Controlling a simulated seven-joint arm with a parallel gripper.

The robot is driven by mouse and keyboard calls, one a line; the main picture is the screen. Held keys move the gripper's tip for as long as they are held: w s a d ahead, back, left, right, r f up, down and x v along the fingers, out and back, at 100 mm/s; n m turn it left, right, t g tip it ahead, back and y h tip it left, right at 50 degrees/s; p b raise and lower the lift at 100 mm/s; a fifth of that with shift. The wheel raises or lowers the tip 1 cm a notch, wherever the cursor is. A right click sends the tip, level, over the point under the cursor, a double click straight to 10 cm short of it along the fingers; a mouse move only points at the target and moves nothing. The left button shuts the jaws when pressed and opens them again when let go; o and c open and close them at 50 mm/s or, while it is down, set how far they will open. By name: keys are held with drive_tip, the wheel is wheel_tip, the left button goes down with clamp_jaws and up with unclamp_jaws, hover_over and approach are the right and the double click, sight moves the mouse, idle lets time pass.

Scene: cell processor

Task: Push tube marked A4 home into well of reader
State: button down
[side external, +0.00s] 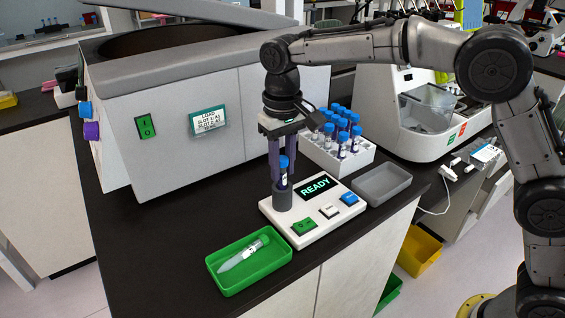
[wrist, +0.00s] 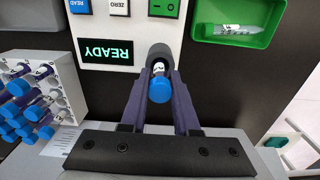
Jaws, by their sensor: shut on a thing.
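A tube with a blue cap (side external: 283,162) stands upright between the purple fingers of my gripper (side external: 281,168). My gripper is shut on it. The tube's lower end is at the dark round well (side external: 282,198) of the white reader (side external: 322,222), and its bottom is hidden there. In the wrist view, the blue cap (wrist: 159,91) lies between the fingertips (wrist: 159,82), with the dark well (wrist: 160,52) just beyond. A white label shows on the tube, but its marking is too small to read. The reader's display (side external: 315,187) says READY.
A green tray (side external: 228,285) holding a capped tube lies in front of the reader. A white rack (side external: 350,170) of several blue-capped tubes stands behind it. An empty grey tray (side external: 382,184) is to the right. A large grey machine (side external: 225,115) stands at the back left.

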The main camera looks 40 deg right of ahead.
drive_tip(key=shift+f, duration=0.2)
drive_tip(key=c, duration=0.6)
unclamp_jaws()
drive_tip(key=shift+r, duration=0.15)
wheel_tip(320, 180, up, 14)
drive_tip(key=shift+f, duration=0.2)
